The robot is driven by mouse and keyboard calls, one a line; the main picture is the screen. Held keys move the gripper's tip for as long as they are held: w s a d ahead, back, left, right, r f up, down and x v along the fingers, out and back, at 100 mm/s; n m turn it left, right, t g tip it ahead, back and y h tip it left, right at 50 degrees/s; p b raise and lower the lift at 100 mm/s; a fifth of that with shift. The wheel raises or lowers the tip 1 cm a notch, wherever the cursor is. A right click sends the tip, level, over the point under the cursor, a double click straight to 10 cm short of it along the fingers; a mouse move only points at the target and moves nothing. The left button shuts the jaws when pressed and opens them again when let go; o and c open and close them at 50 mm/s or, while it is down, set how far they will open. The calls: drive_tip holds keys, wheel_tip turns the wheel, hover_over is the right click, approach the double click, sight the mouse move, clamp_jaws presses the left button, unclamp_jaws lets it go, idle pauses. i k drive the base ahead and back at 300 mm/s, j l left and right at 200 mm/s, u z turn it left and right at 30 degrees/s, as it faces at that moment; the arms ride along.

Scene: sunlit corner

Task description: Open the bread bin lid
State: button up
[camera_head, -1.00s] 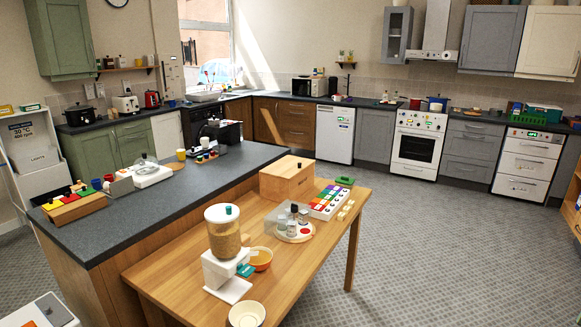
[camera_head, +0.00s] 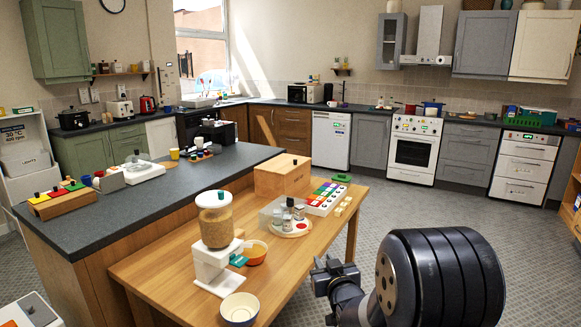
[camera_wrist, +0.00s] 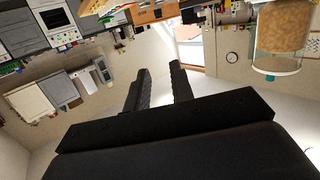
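The bread bin (camera_head: 282,176) is a light wooden box with a small dark knob on its lid. It stands at the far end of the wooden table in the head view, and its lid looks closed. My gripper (camera_head: 335,276) is at the lower right of the head view, in front of the table's right side and well apart from the bin. In the wrist view the two dark fingers of my gripper (camera_wrist: 159,68) stand apart with nothing between them. The wrist picture is upside down, and I cannot make out the bin there for certain.
A cereal dispenser (camera_head: 215,225), an orange bowl (camera_head: 256,253), a pale bowl (camera_head: 239,309), a tray of jars (camera_head: 290,228) and a colored block board (camera_head: 326,198) stand on the wooden table (camera_head: 165,275). A dark counter (camera_head: 120,205) adjoins it. The floor right is clear.

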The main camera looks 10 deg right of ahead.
sight(283, 165)
drive_tip(key=i+l+u, duration=0.25)
drive_tip(key=u, duration=0.15)
drive_tip(key=i+l+u, duration=0.2)
drive_tip(key=u, duration=0.2)
drive_tip(key=i+l, duration=0.15)
drive_tip(key=l, duration=0.2)
drive_tip(key=i+l+u, duration=0.15)
drive_tip(key=l, duration=0.2)
drive_tip(key=i+l, duration=0.15)
drive_tip(key=l, duration=0.2)
drive_tip(key=i+l+u, duration=0.1)
drive_tip(key=l, duration=0.3)
drive_tip(key=i+l+u, duration=0.1)
drive_tip(key=l, duration=0.25)
drive_tip(key=i+l, duration=0.2)
drive_tip(key=l, duration=0.2)
drive_tip(key=i+l, duration=0.1)
drive_tip(key=l, duration=0.3)
drive_tip(key=i+l, duration=0.15)
drive_tip(key=l, duration=0.2)
drive_tip(key=i+l, duration=0.1)
drive_tip(key=l, duration=0.3)
drive_tip(key=i+l, duration=0.15)
drive_tip(key=l, duration=0.2)
